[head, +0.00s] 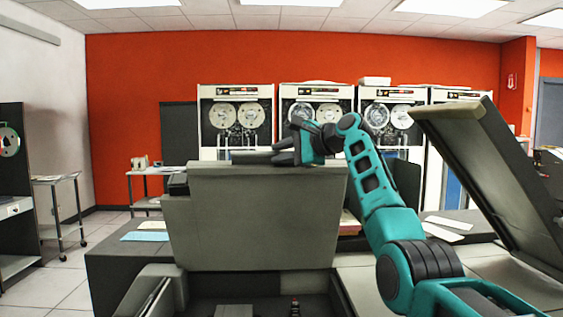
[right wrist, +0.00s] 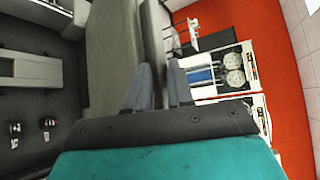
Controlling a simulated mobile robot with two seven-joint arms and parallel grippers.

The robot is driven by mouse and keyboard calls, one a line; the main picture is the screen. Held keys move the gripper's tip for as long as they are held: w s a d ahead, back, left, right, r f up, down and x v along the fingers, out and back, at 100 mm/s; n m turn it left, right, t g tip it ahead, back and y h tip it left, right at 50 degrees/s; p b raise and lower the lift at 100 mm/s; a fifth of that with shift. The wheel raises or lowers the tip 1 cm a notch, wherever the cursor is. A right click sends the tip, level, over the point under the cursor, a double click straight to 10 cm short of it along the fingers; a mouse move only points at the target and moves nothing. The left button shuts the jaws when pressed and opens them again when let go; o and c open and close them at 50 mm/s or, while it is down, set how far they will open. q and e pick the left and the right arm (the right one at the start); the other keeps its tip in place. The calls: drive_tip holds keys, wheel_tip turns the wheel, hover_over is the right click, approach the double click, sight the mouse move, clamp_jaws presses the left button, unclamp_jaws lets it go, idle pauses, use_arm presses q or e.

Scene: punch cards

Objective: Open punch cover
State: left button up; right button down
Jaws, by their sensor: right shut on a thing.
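The punch cover (head: 255,222) is a grey panel standing raised, nearly upright, in the middle of the head view. Below it the dark inside of the punch (head: 262,306) shows. My right gripper (head: 262,157) is at the cover's top edge, reaching in from the right. In the right wrist view my right gripper (right wrist: 160,88) has one finger on each side of the edge of the cover (right wrist: 112,50) and is shut on it. My left gripper is in neither view.
A second raised lid (head: 490,165) slants at the right, beside my right arm. Cards (head: 146,236) lie on the dark surface at left, and papers (head: 447,224) lie at right. Tape cabinets (head: 236,120) line the red wall. Floor at far left is partly free.

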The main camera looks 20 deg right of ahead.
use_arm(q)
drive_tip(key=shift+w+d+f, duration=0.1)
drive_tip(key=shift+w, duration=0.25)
use_arm(e)
drive_tip(key=shift+w+d+r, duration=0.1)
drive_tip(key=shift+w+r, duration=0.15)
drive_tip(key=shift+r, duration=0.05)
drive_tip(key=c, duration=1.2)
unclamp_jaws()
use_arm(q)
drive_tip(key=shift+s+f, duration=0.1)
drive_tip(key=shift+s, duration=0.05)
use_arm(e)
drive_tip(key=shift+o, duration=0.6)
drive_tip(key=shift+f, duration=0.1)
use_arm(q)
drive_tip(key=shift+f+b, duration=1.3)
drive_tip(key=shift+b, duration=0.15)
use_arm(e)
drive_tip(key=v, duration=1.3)
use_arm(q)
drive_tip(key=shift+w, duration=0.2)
